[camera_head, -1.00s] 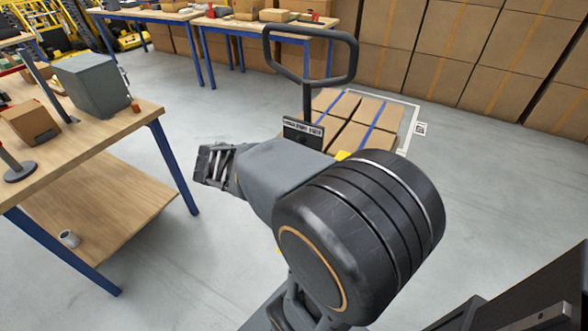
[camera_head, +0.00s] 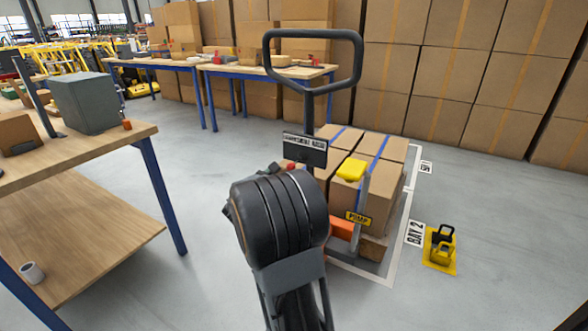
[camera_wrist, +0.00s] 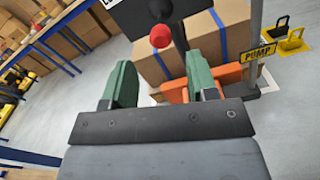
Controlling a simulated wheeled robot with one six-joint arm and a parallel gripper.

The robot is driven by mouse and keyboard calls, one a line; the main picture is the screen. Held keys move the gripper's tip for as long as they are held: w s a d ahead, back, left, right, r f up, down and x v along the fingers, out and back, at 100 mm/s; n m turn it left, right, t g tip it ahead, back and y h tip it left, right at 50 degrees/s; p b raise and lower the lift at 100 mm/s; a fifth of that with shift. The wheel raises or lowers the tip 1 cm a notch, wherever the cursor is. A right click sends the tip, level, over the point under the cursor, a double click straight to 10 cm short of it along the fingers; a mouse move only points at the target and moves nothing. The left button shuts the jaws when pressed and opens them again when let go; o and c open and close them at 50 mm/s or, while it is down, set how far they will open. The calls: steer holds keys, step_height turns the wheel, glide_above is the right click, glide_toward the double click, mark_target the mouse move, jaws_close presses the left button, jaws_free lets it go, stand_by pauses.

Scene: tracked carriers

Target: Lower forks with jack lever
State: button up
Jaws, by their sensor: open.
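The pallet jack's black loop handle (camera_head: 313,62) stands upright ahead of me, with a dark label plate (camera_head: 305,149) on its column. A red knob (camera_wrist: 160,36) shows just below the plate in the wrist view; a bit of red shows there in the head view (camera_head: 291,166). To the right stands a grey lever with a yellow top (camera_head: 351,169) and a PUMP label (camera_wrist: 258,54). My gripper (camera_wrist: 161,82) is open, its two green fingers apart and empty, below the knob in the picture. My arm hides the gripper in the head view.
Strapped cartons (camera_head: 357,188) sit on the jack inside a white-outlined bay marked BAY 2 (camera_head: 414,232). A yellow wheel-chock-like object (camera_head: 440,246) lies at the right. A workbench (camera_head: 139,133) stands at the left. Stacked cartons line the back. Floor between bench and jack is clear.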

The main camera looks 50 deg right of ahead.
mark_target(294, 163)
steer(key=b+x, duration=0.1)
steer(key=x, duration=0.8)
steer(key=shift+d+b, duration=0.2)
steer(key=shift+b, duration=0.2)
jaws_close()
